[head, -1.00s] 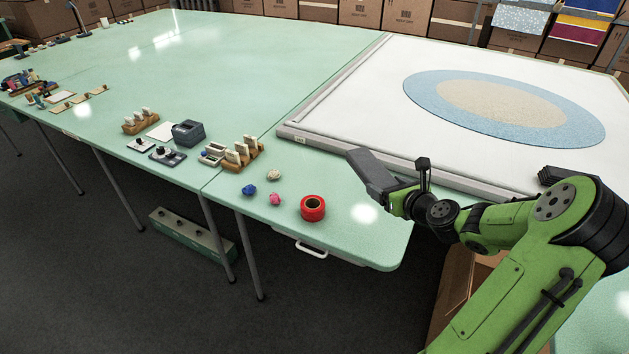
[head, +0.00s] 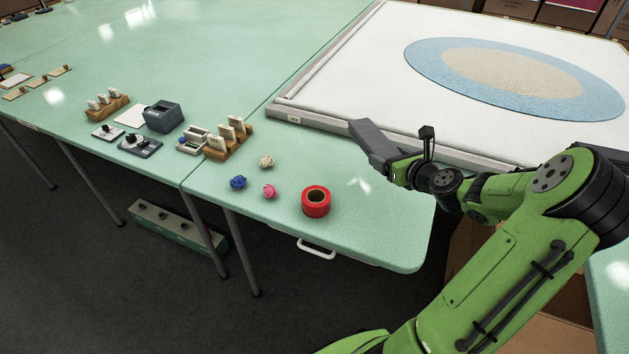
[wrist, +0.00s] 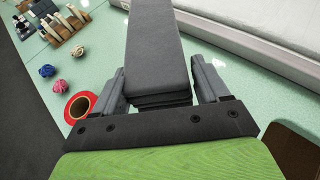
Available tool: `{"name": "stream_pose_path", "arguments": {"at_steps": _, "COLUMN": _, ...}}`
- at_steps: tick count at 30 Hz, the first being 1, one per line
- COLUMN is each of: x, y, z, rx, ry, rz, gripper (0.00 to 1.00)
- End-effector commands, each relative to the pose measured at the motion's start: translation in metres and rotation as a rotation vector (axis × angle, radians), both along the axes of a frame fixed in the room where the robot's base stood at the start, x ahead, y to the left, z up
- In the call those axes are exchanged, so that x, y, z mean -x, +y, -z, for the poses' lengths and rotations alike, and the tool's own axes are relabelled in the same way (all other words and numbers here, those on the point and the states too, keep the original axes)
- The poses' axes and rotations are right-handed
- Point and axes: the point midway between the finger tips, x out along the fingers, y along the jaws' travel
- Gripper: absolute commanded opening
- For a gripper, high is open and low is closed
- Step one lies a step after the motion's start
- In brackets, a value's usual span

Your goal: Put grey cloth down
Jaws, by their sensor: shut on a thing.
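The grey cloth (head: 372,145) is a folded, flat, dark grey strip that sticks out ahead of my gripper in the head view. In the wrist view the cloth (wrist: 158,55) lies between the two fingers and reaches to the top edge. My gripper (wrist: 160,85) is shut on its near end, where folded layers show. My gripper (head: 403,168) holds the cloth over the near right part of the green table (head: 375,225), close to the white framed panel's front edge. I cannot tell exactly how high above the table it is.
A red tape roll (head: 316,201) and blue (head: 238,182), pink (head: 270,191) and cream (head: 266,161) yarn balls lie left of the cloth. Wooden holders (head: 229,138) and a grey box (head: 163,116) stand farther left. The white panel (head: 400,95) fills the back right. The table's front right is bare.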

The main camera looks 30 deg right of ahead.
Motion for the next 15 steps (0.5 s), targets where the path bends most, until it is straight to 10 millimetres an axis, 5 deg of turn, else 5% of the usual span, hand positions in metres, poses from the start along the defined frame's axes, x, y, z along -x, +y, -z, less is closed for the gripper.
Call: {"name": "stream_pose_path", "arguments": {"at_steps": 15, "x": 0.0, "y": 0.001, "z": 0.085, "rx": -0.001, "ry": -0.001, "rz": -0.001, "gripper": 0.41}}
